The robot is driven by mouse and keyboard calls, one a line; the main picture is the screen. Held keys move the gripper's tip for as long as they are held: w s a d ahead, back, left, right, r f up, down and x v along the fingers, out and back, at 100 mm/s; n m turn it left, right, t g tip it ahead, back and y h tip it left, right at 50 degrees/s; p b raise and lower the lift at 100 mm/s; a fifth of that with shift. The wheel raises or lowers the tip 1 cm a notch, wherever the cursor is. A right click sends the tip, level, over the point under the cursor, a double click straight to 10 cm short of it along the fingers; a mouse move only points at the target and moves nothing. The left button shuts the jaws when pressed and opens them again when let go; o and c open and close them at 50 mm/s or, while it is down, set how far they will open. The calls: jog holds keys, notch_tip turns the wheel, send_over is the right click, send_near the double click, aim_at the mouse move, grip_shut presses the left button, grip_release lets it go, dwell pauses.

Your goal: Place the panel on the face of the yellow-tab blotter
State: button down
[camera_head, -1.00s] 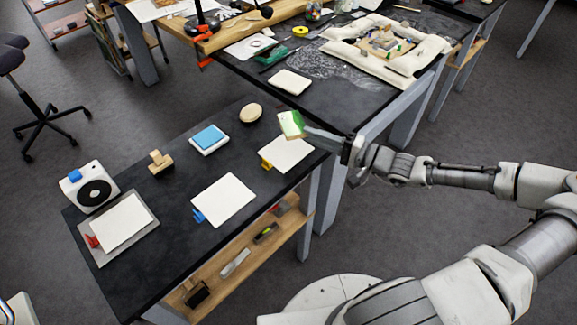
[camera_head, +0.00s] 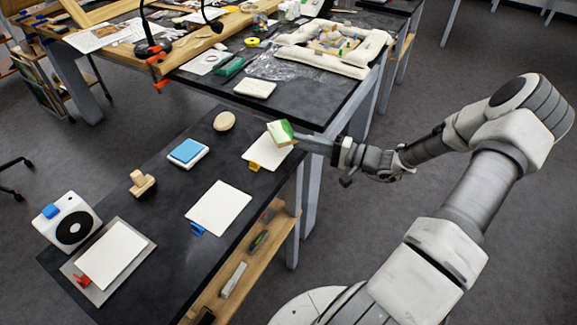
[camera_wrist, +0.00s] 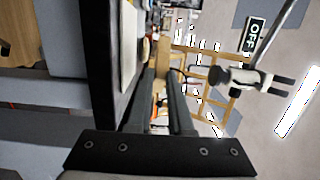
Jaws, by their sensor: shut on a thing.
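The panel (camera_head: 280,133) is a small green and cream piece with a tan edge. My gripper (camera_head: 297,139) is shut on it from the right and holds it tilted. In the head view the panel overlaps the back right part of the yellow-tab blotter (camera_head: 264,156), a white sheet with a yellow tab at its front left. It seems to be above the sheet; I cannot tell whether it touches. In the wrist view my fingers (camera_wrist: 168,80) reach away beside the dark table top, and what they hold is hard to make out.
On the same black table are a blue-tab blotter (camera_head: 219,208), a red-tab blotter (camera_head: 111,255) on a grey plate, a blue pad (camera_head: 187,150), a wooden stamp (camera_head: 142,184), a round tan disc (camera_head: 225,121) and a white device (camera_head: 68,224). A cluttered worktable adjoins behind.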

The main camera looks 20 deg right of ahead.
jog(key=d+r+m+t+h+b, duration=0.1)
jog(key=d+r+t+h+b, duration=0.1)
jog(key=d+r, duration=0.6)
jog(key=s+a+f+b, duration=0.2)
jog(key=s+a+f, duration=0.3)
jog(key=a+f, duration=0.3)
jog(key=shift+s+a+f+m, duration=0.2)
jog(key=shift+a+f+m, duration=0.1)
jog(key=shift+f, duration=1.45)
jog(key=shift+d+f+b, duration=0.1)
jog(key=shift+f+b, duration=0.3)
jog(key=shift+b, duration=0.15)
jog(key=c, duration=0.8)
grip_release()
jog(key=shift+r, duration=0.1)
